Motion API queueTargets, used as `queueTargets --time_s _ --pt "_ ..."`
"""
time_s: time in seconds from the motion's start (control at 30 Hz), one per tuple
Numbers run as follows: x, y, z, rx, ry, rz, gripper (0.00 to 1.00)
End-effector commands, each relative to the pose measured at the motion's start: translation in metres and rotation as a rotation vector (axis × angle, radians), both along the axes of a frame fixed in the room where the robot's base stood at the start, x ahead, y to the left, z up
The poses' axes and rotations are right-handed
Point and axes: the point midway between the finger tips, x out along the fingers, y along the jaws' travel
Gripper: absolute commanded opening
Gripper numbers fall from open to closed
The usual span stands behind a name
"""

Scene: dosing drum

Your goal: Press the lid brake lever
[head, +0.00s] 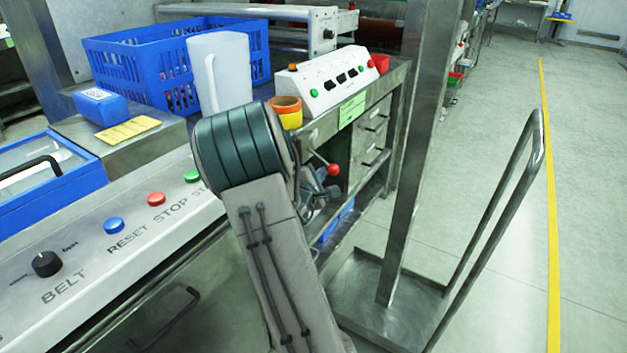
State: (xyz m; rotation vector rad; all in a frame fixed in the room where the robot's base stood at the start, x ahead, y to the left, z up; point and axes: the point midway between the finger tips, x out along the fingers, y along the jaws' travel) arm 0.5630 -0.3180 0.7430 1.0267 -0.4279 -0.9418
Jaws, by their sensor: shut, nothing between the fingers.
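A lever with a red ball knob (333,170) and a thin stem shows beyond my arm, in front of the steel bench. I take it for the lid brake lever, but no label on it can be read. My gripper (322,193) is only partly in view just below the red knob, behind my forearm and elbow. It looks shut and empty. I cannot tell whether it touches the lever. The lever's mount and any lid are hidden by my arm.
A control panel with BELT knob (47,263) and STOP, RESET buttons lies at front left. A blue crate (130,70), white jug (221,75) and white control box (325,82) stand behind. A steel post (408,150) and trolley handle (500,220) stand right; the floor beyond is clear.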

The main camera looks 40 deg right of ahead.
Motion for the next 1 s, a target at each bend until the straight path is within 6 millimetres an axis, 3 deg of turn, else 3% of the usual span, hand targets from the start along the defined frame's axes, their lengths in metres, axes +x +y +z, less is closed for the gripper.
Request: queueTargets --time_s 1.0 --pt "-0.0085 -0.0023 0.0088 -0.024 0.058 0.000 0.00"
